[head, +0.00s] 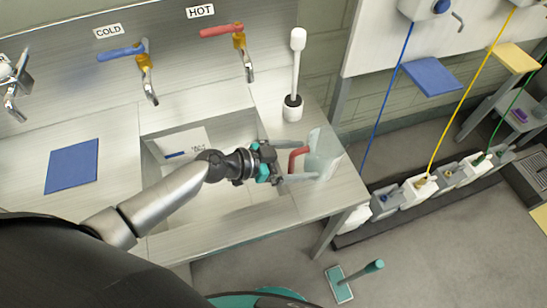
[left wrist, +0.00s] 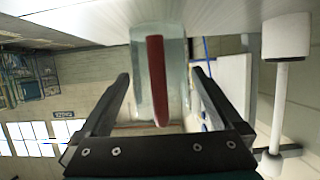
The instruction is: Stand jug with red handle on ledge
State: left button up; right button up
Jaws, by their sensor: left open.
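The clear jug (head: 324,150) stands on the steel ledge (head: 345,188) at the right of the sink. Its red handle (head: 297,158) points left, towards my left gripper (head: 301,161). The gripper is open, with one finger on each side of the handle. In the left wrist view the red handle (left wrist: 157,80) runs between the spread fingers (left wrist: 161,75), with a gap on both sides. The clear jug body (left wrist: 176,70) is behind it. That view appears upside down, with the steel surface along the top. My right gripper is not in view.
A white brush in its holder (head: 293,107) stands behind the jug, and also shows in the left wrist view (left wrist: 287,38). The sink basin (head: 240,200) is below my arm. A blue square (head: 72,166) lies on the left worktop. Taps (head: 146,75) line the back.

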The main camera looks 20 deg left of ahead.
pick_arm(q)
jog(key=b+v, duration=0.1)
jog(key=v, duration=1)
jog(key=shift+b, duration=0.35)
jog(key=shift+d, duration=0.1)
